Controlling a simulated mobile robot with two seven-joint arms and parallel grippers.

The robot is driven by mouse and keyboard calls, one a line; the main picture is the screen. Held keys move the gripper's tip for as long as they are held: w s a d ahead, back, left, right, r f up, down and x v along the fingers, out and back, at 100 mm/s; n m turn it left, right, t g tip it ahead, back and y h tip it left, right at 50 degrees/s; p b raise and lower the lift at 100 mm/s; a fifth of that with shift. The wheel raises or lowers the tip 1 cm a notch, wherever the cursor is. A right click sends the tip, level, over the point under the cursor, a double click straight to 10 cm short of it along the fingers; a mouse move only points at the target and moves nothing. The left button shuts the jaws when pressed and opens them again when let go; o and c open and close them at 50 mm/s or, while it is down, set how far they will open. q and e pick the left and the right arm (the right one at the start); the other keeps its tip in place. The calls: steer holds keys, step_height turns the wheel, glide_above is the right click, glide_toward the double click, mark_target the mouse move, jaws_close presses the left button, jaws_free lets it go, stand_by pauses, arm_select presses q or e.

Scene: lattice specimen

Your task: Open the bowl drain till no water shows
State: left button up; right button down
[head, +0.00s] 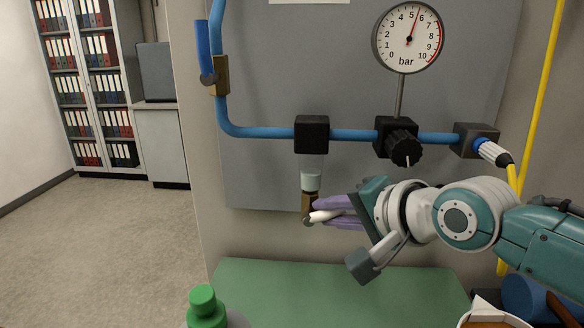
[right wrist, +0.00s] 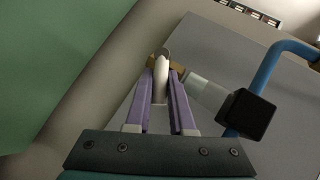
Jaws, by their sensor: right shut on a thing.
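The clear bowl (head: 311,178) hangs below a black block (head: 312,134) on the blue pipe. Its upper part looks grey and its lower part has a pale band, which may be water. A brass drain valve (head: 307,203) sits under the bowl, with a white lever (head: 324,216) pointing right. My right gripper (head: 320,211) comes from the right, its purple fingers shut on the lever. In the right wrist view the lever (right wrist: 161,80) lies between the fingers, and the bowl (right wrist: 207,93) is to their right. My left gripper is out of view.
A gauge (head: 408,38) reads about 5.5 bar above a black knob (head: 404,147). A blue-handled valve (head: 213,70) is at upper left. A green bench top (head: 330,290) lies below, with a green-capped container (head: 205,305). A yellow hose (head: 541,90) runs at right.

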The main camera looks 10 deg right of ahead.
mark_target(309, 217)
steer(key=a+r+n+g+h+p, duration=0.1)
steer(key=p, duration=0.3)
steer(key=shift+r+h, duration=0.25)
steer(key=shift+h, duration=0.15)
arm_select(q)
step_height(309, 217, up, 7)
steer(key=p, duration=0.1)
arm_select(e)
steer(key=shift+w+a+n+g+h, duration=0.15)
steer(key=shift+n+g+h, duration=0.15)
steer(key=shift+n+h, duration=0.3)
steer(key=shift+a+h, duration=0.15)
steer(key=shift+h, duration=0.35)
steer(key=shift+w+a+n+g+h+b, duration=0.15)
steer(key=shift+a+n+g+h+b, duration=0.05)
steer(key=shift+n+g+h+b, duration=0.25)
steer(key=h+b, duration=0.1)
steer(key=b, duration=0.1)
steer(key=a+n+h+b, duration=0.1)
steer(key=h+b, duration=0.1)
steer(key=shift+w+n+g, duration=0.1)
steer(key=shift+n+g, duration=0.15)
steer(key=shift+g, duration=0.1)
arm_select(q)
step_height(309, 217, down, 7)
steer(key=b, duration=0.1)
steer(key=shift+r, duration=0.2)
arm_select(e)
steer(key=shift+r+h, duration=0.1)
steer(key=shift+h, duration=0.35)
